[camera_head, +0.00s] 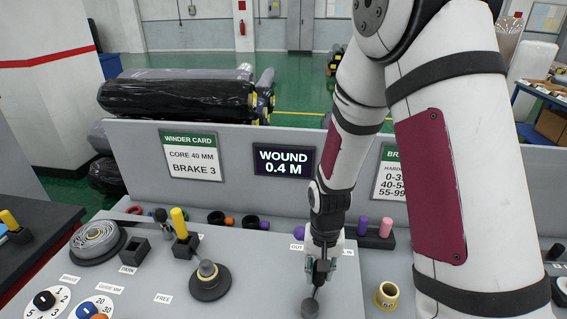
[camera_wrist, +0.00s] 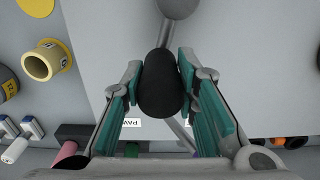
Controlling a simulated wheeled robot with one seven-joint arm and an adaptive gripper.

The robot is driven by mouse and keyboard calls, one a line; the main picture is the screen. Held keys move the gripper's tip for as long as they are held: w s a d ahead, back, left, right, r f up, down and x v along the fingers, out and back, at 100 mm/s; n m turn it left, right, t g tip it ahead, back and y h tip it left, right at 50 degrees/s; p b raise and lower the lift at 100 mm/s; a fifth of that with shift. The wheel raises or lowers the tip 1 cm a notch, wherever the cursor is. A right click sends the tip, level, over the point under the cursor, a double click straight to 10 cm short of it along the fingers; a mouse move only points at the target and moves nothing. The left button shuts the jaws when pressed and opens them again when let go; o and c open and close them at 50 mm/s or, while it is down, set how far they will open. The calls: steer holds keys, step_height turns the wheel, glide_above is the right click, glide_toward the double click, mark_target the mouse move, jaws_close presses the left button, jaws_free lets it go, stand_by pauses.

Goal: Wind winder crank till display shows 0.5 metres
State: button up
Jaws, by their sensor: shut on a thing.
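The display (camera_head: 284,162) on the upright panel reads "WOUND 0.4 M". My gripper (camera_head: 320,270) is low over the grey deck, right of centre in the head view. In the wrist view my gripper (camera_wrist: 160,92) has its teal-padded fingers on both sides of the black crank handle (camera_wrist: 160,85) and is shut on it. The crank's grey arm (camera_wrist: 164,38) runs from the handle to a round grey end (camera_wrist: 178,7) at the top edge. That grey end also shows in the head view (camera_head: 310,308). In the head view my fingers mostly hide the handle.
The winder card (camera_head: 191,154) reads core 40 mm, brake 3. A grey coil (camera_head: 97,242), a spindle post (camera_head: 209,281) and a yellow-handled lever (camera_head: 181,235) stand to the left. A yellow ring-shaped core (camera_head: 386,296) stands right of the crank. Wrapped rolls (camera_head: 180,97) lie behind the panel.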

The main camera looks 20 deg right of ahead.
steer(key=shift+w+a, duration=0.25)
steer(key=shift+a, duration=0.3)
steer(key=shift+w+a, duration=0.25)
steer(key=shift+a, duration=1.6)
steer(key=o, duration=1.8)
steer(key=shift+w, duration=0.1)
steer(key=shift+o, duration=0.2)
steer(key=shift+r, duration=0.1)
step_height(320, 180, up, 10)
steer(key=p, duration=0.4)
